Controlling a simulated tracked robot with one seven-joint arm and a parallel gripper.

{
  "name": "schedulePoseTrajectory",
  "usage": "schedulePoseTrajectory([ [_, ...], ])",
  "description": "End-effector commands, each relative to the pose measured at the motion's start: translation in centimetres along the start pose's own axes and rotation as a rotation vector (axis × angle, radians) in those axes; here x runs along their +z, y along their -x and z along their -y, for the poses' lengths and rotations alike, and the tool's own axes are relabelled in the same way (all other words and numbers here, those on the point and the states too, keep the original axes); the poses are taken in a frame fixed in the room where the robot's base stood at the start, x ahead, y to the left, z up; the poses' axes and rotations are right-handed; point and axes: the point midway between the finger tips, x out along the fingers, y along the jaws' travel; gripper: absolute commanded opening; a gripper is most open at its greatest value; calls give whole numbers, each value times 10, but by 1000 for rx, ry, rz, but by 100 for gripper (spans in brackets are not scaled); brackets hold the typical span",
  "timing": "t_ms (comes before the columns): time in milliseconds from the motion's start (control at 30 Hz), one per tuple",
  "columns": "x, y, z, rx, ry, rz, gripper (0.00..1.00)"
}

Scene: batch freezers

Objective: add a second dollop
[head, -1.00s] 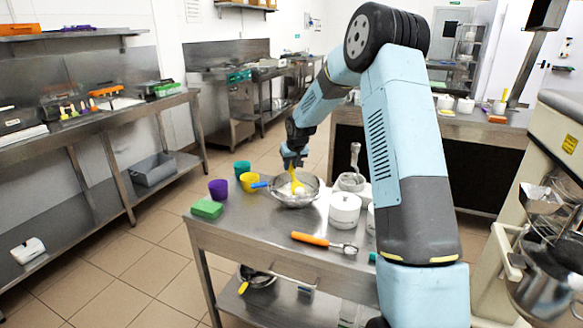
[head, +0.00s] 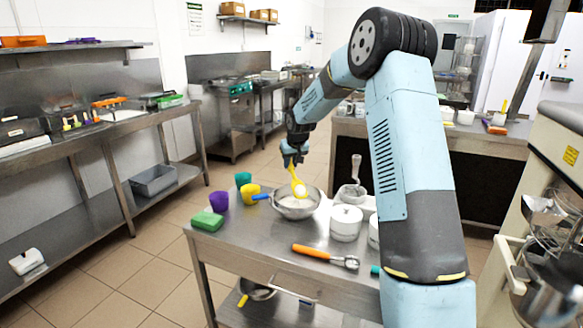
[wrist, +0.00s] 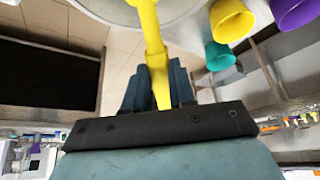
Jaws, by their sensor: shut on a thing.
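My gripper (head: 292,156) is shut on the handle of a yellow spoon-like tool (head: 298,182). The tool points down over the metal bowl (head: 285,212), its broad end at or just above the pale contents. I cannot tell whether it touches them or carries any. In the wrist view the yellow handle (wrist: 151,45) runs up from between the fingers (wrist: 158,88), and its far end is out of frame. A yellow cup (head: 250,196), a teal cup (head: 243,179) and a purple cup (head: 219,201) stand left of the bowl.
A green sponge (head: 207,221) lies near the table's left corner. White lidded tubs (head: 346,224) stand to the right, and an orange-handled scoop (head: 318,254) lies in front. The table's (head: 245,245) front left is clear.

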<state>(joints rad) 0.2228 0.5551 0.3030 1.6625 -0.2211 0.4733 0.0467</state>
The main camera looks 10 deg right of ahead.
Motion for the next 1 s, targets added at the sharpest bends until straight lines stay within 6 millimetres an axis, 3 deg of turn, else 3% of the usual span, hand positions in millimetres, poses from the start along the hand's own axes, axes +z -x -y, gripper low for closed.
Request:
schedulePoseTrajectory([
  [600, -27, -13, 0, 0, -1, 305, 0],
  [1000, -30, -13, -1, 0, -1, 352, 0],
])
